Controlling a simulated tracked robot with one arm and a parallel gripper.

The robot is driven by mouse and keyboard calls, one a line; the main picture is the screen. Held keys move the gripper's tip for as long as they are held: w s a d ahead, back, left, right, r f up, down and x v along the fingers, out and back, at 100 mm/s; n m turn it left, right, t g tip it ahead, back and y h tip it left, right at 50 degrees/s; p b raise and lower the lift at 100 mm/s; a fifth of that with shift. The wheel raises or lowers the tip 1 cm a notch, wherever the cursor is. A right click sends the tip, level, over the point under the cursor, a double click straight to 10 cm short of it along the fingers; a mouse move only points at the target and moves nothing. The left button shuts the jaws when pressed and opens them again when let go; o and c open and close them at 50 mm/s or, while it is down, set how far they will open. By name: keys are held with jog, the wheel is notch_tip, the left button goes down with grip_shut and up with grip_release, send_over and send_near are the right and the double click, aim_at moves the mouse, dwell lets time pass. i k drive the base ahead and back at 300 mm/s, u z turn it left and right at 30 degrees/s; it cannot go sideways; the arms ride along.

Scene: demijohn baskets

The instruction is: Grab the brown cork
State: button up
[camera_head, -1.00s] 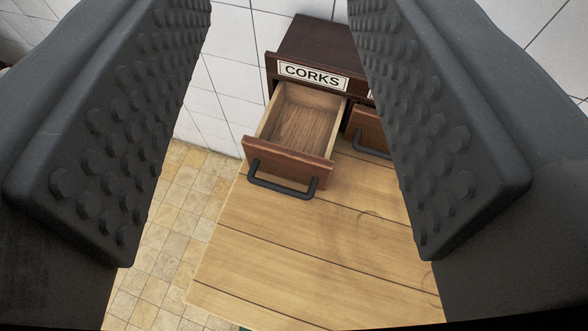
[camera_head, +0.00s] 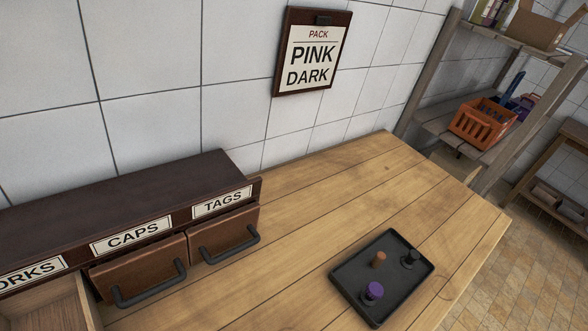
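The brown cork (camera_head: 379,259) stands upright on a black tray (camera_head: 345,284) on the wooden table, at the lower right of the picture. A purple-topped stopper (camera_head: 373,291) stands in front of it, and a black stopper (camera_head: 410,259) stands to its right on the same tray. My gripper is out of view, so its opening and its place relative to the cork do not show.
A dark drawer cabinet (camera_head: 130,190) stands at the left; its corks drawer (camera_head: 55,310) is open, the caps and tags drawers closed. A sign on the wall reads "PACK PINK DARK" (camera_head: 312,58). Shelving (camera_head: 440,125) with an orange basket (camera_head: 483,122) is at right. The wooden table (camera_head: 300,215) between is clear.

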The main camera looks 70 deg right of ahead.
aim_at(380, 257)
jog(key=z, duration=1.5)
jog(key=k, duration=0.85)
jog(key=z, duration=0.4)
jog(key=i, duration=1)
jog(key=u, duration=0.05)
